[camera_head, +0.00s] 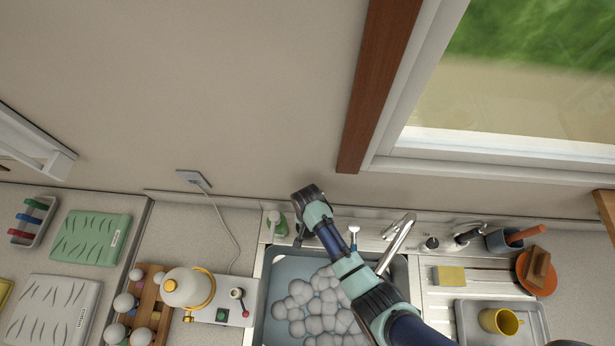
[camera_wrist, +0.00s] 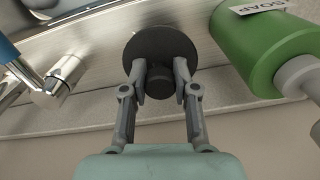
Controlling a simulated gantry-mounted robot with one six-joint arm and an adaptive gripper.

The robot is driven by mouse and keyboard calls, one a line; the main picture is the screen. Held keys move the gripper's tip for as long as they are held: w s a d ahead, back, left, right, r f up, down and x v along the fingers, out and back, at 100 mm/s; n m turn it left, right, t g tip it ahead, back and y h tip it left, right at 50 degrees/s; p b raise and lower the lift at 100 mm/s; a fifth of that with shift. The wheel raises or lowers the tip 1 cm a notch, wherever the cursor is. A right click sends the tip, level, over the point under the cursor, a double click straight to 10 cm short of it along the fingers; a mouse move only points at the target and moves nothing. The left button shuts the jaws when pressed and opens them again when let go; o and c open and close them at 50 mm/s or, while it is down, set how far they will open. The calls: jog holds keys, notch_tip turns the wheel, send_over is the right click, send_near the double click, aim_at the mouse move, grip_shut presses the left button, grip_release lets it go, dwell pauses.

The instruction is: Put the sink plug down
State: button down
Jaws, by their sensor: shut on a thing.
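The sink plug (camera_wrist: 160,50) is a dark round disc with a short knob, seen in the wrist view. My gripper (camera_wrist: 161,88) is shut on its knob, with one finger on each side. In the head view my gripper (camera_head: 300,232) is at the back edge of the sink (camera_head: 262,290), close to the green soap bottle. The plug is over the metal ledge behind the basin. I cannot tell whether it touches the ledge. In the head view the plug is mostly hidden and too small to make out clearly.
The green soap bottle (camera_wrist: 262,50) stands close on the right in the wrist view; in the head view it is left of my gripper (camera_head: 277,224). The chrome tap (camera_head: 397,243) is to the right. Several pale round objects (camera_head: 315,300) fill the basin. The wall is close behind.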

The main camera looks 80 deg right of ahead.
jog(key=shift+f+b, duration=0.35)
jog(key=shift+f, duration=2.35)
jog(key=shift+f, duration=0.2)
jog(key=c, duration=0.9)
grip_release()
jog(key=shift+r, duration=0.1)
notch_tip(320, 180, up, 12)
jog(key=shift+r+p, duration=0.15)
jog(key=shift+p, duration=0.55)
